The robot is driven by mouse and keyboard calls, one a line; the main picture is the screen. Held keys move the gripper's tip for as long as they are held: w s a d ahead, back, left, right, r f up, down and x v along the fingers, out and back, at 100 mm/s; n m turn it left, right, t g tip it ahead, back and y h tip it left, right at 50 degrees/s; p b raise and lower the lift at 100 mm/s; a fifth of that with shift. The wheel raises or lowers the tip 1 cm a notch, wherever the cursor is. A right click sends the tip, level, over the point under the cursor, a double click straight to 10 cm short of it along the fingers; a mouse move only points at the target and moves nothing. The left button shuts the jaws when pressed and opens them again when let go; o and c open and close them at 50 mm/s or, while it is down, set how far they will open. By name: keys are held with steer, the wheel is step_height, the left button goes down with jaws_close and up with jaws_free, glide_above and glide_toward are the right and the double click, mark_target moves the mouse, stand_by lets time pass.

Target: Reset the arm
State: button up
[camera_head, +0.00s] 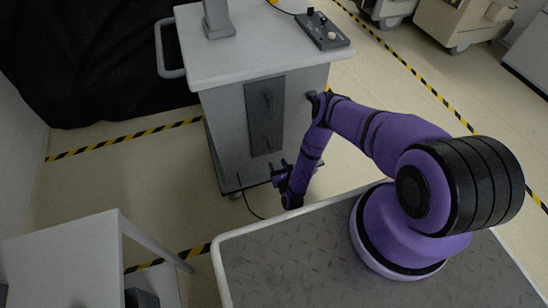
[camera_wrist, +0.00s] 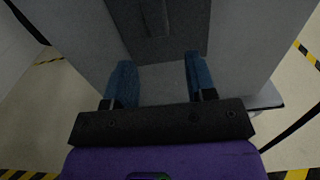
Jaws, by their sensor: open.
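My purple arm reaches out over the front edge of my base and bends down at the elbow. My gripper (camera_head: 280,172) hangs low in front of the grey cart (camera_head: 225,112), facing its lower front. In the wrist view my gripper (camera_wrist: 160,82) has its two blue fingers spread wide apart with nothing between them. Beyond the fingers is the cart's grey front (camera_wrist: 165,85) with a dark panel (camera_wrist: 158,25). I cannot tell from these views whether the fingertips touch the cart.
A control box (camera_head: 322,30) with knobs sits on the cart top. A dark panel with handles (camera_head: 266,115) is on its front. A white table (camera_head: 70,258) stands at lower left. Black cloth (camera_head: 90,60) covers something behind. Yellow-black tape (camera_head: 125,138) marks the open floor.

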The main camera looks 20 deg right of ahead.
steer(key=shift+s, duration=0.95)
